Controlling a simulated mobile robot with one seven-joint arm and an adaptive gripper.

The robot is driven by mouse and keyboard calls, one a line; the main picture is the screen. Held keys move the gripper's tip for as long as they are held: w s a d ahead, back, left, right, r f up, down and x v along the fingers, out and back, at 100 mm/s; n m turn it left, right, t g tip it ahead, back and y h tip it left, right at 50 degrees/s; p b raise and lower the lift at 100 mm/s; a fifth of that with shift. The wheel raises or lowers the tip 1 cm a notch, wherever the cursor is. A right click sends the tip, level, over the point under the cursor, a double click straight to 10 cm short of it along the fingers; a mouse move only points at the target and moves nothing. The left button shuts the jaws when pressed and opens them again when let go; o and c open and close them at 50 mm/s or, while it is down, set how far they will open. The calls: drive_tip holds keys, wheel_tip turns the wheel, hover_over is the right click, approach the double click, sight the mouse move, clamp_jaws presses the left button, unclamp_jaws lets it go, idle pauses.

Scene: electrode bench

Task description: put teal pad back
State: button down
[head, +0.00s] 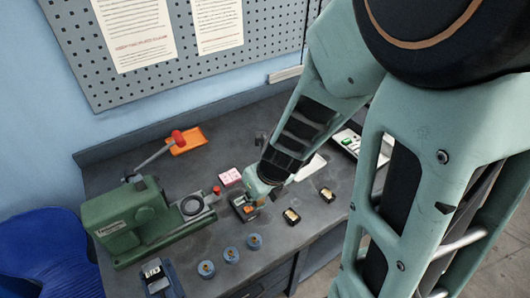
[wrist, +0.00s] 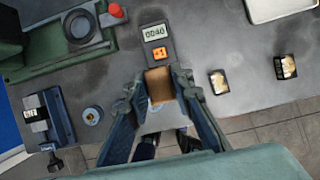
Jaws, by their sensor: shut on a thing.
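My gripper (wrist: 160,90) is shut on a small block with a tan-brown face (wrist: 160,85) and a pale grey part nearer the wrist. No teal shows on this block, so I cannot tell whether it is the teal pad. It is held just in front of a small timer (wrist: 155,40) with an orange "+1" button; I cannot tell whether they touch. In the head view my gripper (head: 262,190) is over the bench and largely hides the held block. Three blue round pucks with brass-coloured centres, one of them at the front (head: 231,255), stand apart from it.
Two small black boxes with cream tops (head: 291,216) (head: 327,194) sit to the right. An orange tray (head: 187,141) and pink pad (head: 230,177) lie behind. A dark blue stand (head: 160,278) is at the front edge.

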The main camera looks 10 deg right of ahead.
drive_tip(key=w+d+f+b, duration=0.2)
drive_tip(key=w+b, duration=0.1)
drive_tip(key=w+d+f+b, duration=0.2)
drive_tip(key=w+f+b, duration=0.1)
drive_tip(key=w, duration=0.1)
drive_tip(key=w+d+f+b, duration=0.2)
drive_tip(key=w+f+b, duration=0.1)
drive_tip(key=b, duration=0.1)
drive_tip(key=shift+w+d+f, duration=0.1)
drive_tip(key=shift+w+f, duration=0.15)
drive_tip(key=shift+w, duration=0.1)
drive_tip(key=shift+w+d+f+b, duration=0.2)
drive_tip(key=shift+w+f+b, duration=0.15)
drive_tip(key=shift+w+b, duration=0.1)
drive_tip(key=shift+w+d+f+b, duration=0.15)
drive_tip(key=shift+w+f+b, duration=0.05)
drive_tip(key=shift+f+b, duration=0.3)
wheel_tip(320, 180, down, 3)
drive_tip(key=b, duration=0.3)
drive_tip(key=shift+w+r+b, duration=0.1)
drive_tip(key=shift+b, duration=0.2)
drive_tip(key=c, duration=1.7)
unclamp_jaws()
